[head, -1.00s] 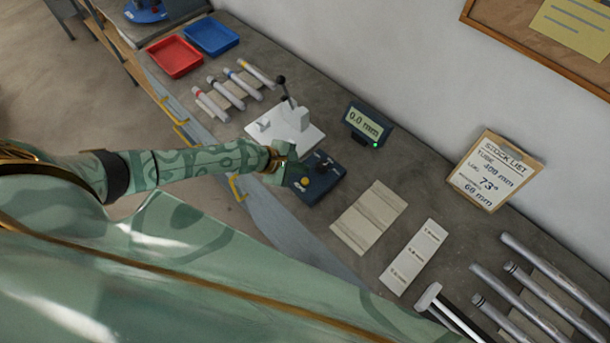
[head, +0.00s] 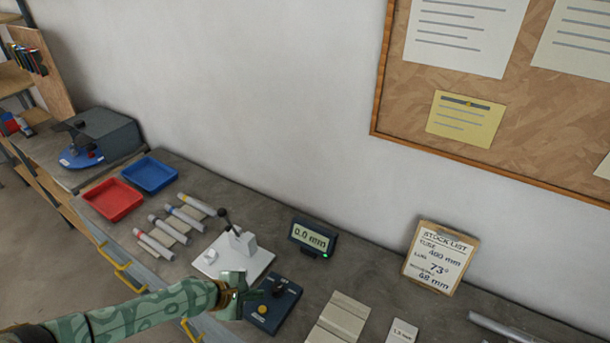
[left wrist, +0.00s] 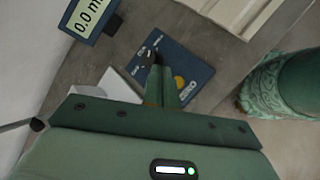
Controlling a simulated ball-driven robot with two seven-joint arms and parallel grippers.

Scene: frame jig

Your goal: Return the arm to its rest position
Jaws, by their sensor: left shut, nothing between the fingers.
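My left arm comes in from the lower left of the head view. Its green gripper (head: 250,292) is shut and empty. It is over the left edge of the dark blue control box (head: 273,304), in front of the white clamp fixture (head: 233,255) with its black-knobbed lever. In the left wrist view the shut fingers (left wrist: 162,88) overlap the blue box (left wrist: 178,70), which shows a black knob and a yellow button. I cannot tell the gap between fingers and box. My right gripper is not in view.
A display reading 0.0 mm (head: 312,238) stands behind the box. A red tray (head: 113,199), a blue tray (head: 149,174) and several short tubes (head: 172,229) lie to the left. A pale grooved block (head: 339,318) and a stock list board (head: 439,257) are to the right.

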